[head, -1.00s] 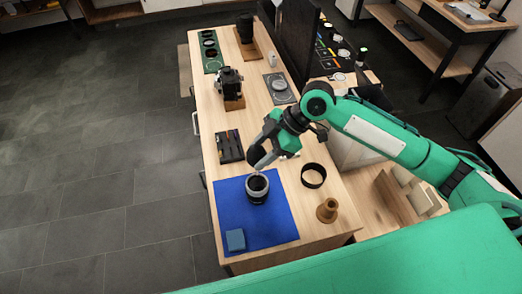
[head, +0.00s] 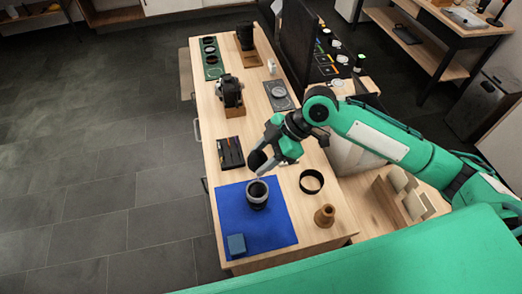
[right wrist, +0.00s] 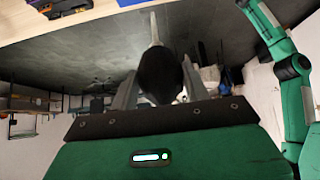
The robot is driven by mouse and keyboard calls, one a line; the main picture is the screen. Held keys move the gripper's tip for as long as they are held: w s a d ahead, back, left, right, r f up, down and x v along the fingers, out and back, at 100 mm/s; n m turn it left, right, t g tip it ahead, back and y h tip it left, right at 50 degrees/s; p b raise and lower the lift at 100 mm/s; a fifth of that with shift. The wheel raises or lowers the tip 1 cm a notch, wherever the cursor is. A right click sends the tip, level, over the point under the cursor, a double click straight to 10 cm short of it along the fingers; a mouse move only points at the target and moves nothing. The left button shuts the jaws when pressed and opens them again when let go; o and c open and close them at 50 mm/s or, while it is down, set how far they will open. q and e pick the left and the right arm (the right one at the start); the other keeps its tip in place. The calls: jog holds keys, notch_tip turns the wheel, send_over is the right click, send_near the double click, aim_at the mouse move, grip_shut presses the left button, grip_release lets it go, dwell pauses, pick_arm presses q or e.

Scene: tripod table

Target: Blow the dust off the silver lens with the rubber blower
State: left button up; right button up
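The silver lens (head: 257,196) stands upright on a blue mat (head: 225,212), its dark open end facing up. My right gripper (head: 269,163) is shut on the black rubber blower (head: 257,162), just above and behind the lens. The blower's pale nozzle points down toward the lens opening; a small gap seems to separate them, but contact is hard to judge. In the right wrist view, the blower's bulb (right wrist: 160,75) sits between the two grey fingers with its nozzle pointing away from me. Dust on the lens is too small to make out. My left gripper is not in view.
A blue block (head: 236,245) lies at the mat's near edge. A black ring (head: 301,181) and a brown cone-shaped stand (head: 325,217) are to the right. A black tool tray (head: 230,153) and a camera on a wooden block (head: 235,112) are farther back.

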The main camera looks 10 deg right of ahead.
jog(key=s+p, duration=0.1)
jog(key=s, duration=0.4)
jog(key=shift+s+p, duration=0.35)
jog(key=shift+s, duration=0.05)
